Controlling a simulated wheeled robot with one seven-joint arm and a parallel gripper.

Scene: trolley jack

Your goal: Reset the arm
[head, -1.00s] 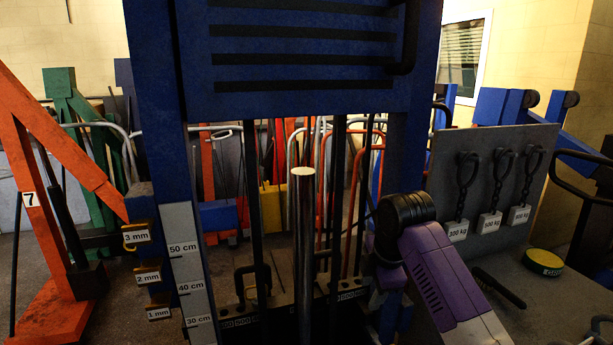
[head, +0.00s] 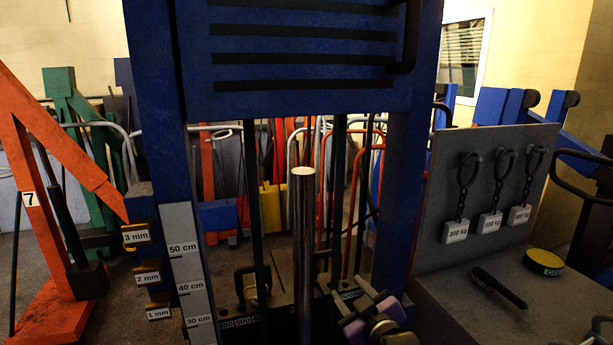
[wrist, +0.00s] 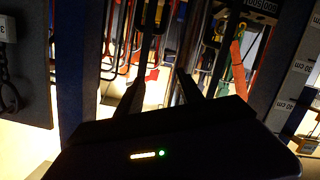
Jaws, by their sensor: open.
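My gripper (wrist: 160,92) shows in the wrist view as two dark fingers spread apart, with nothing seen between them. My purple and grey arm (head: 372,318) shows low in the head view, in front of the right foot of the blue jack frame (head: 300,60). The jack's steel ram (head: 304,240) stands upright in the middle of the frame. The centimetre scale (head: 187,270) is on the left post and also shows at the right of the wrist view (wrist: 290,85).
A grey board (head: 490,190) with three hanging weights stands at the right. A yellow round tin (head: 544,262) and a black brush-like object (head: 499,287) lie on the grey top (head: 465,310) before it. An orange stand (head: 50,300) is at the left.

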